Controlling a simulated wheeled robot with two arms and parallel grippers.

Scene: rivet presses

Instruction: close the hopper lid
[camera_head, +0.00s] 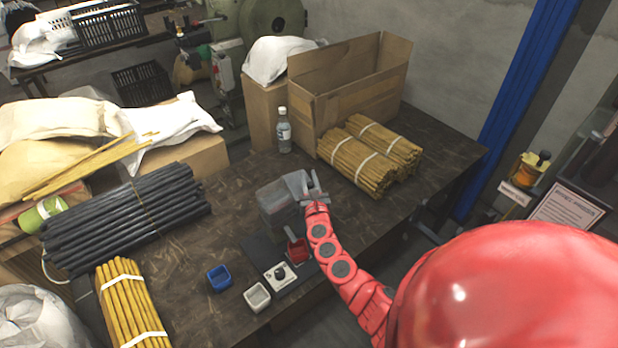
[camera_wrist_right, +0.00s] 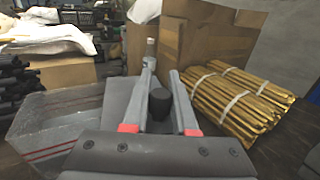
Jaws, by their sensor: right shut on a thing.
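The hopper is a clear grey box (camera_head: 278,207) on the dark table, just left of my right gripper. In the right wrist view its see-through body (camera_wrist_right: 45,125) shows red stripes at the left. A grey lid (camera_head: 296,182) stands tilted up at the hopper's right side, next to the gripper. My right gripper (camera_head: 313,186) is shut on a dark knob (camera_wrist_right: 159,104), which shows between its fingers in the right wrist view; the gripper hides how the knob joins the lid. My left gripper is in neither view.
Wooden stick bundles (camera_head: 360,160) and a cardboard box (camera_head: 345,85) stand behind the gripper. A bottle (camera_head: 283,130) stands behind the hopper. A red scoop-like part (camera_head: 296,247), control box (camera_head: 280,275), blue bin (camera_head: 219,277) and grey bin (camera_head: 257,297) are in front.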

